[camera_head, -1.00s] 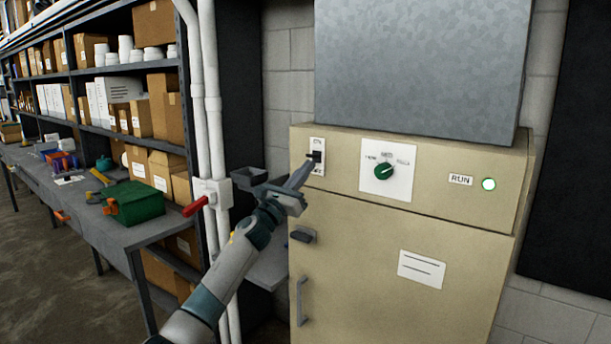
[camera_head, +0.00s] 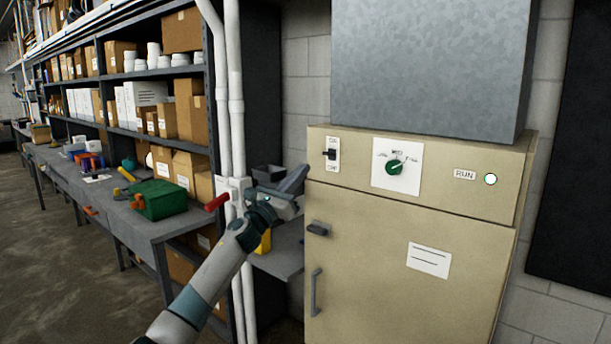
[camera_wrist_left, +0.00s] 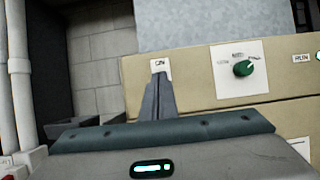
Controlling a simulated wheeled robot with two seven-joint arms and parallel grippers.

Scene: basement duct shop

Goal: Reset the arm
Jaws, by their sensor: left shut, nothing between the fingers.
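My left gripper (camera_head: 296,178) is shut and empty. In the head view it is in front of the left edge of the beige cabinet (camera_head: 400,262), below and left of the toggle switch (camera_head: 332,154), and apart from the switch. In the left wrist view the shut fingers (camera_wrist_left: 158,97) point up at the cabinet's front and cover most of the switch plate (camera_wrist_left: 160,65). The green dial (camera_head: 393,167) sits on a white plate right of the switch and also shows in the wrist view (camera_wrist_left: 243,68). The round lamp beside the RUN label (camera_head: 490,179) is lit pale green. My right gripper is not in view.
White vertical pipes (camera_head: 237,110) with a red-handled valve (camera_head: 217,201) stand left of the cabinet. A workbench (camera_head: 130,215) with a green box (camera_head: 160,198) and shelves of cartons run along the left. A grey metal duct (camera_head: 425,65) rises above the cabinet.

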